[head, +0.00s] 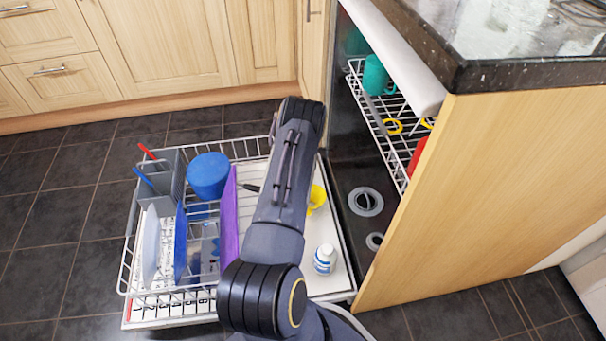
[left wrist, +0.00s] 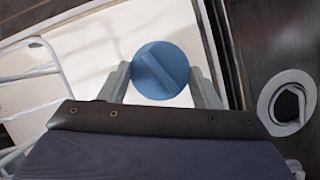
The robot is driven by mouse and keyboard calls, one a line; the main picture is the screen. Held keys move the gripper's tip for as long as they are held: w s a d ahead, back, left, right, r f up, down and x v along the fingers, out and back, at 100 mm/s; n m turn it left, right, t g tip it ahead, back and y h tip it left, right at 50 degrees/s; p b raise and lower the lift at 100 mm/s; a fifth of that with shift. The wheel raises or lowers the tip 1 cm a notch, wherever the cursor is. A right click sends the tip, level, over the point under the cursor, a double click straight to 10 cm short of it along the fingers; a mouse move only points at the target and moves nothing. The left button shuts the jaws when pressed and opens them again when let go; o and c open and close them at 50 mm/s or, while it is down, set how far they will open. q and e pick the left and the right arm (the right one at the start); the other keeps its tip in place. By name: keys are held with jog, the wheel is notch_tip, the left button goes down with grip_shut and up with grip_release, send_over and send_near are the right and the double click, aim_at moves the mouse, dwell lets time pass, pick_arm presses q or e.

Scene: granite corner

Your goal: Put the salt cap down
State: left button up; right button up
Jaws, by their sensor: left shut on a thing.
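The salt cap (left wrist: 158,62) is a round blue disc with a raised ridge across its face. In the left wrist view it sits between the fingers of my left gripper (left wrist: 162,78), which is shut on it. White surface shows behind it; I cannot tell the gap between them. In the head view my arm hides the cap and the gripper. My right gripper is in neither view.
A round opening (head: 365,201) is in the dark dishwasher floor; it also shows in the left wrist view (left wrist: 290,101). A lower rack (head: 128,277) with dishes is on the left. A white bottle (head: 324,259) stands on the white door. The wooden side panel (head: 480,190) bounds the right.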

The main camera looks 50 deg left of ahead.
pick_arm(q)
jog(key=shift+f+b, duration=0.45)
jog(key=shift+f, duration=1.1)
jog(key=shift+f, duration=0.1)
jog(key=o, duration=1)
jog(key=shift+r, duration=0.25)
jog(key=shift+p+v, duration=2.5)
jog(key=shift+v, duration=3.35)
jog(key=shift+s+d, duration=0.1)
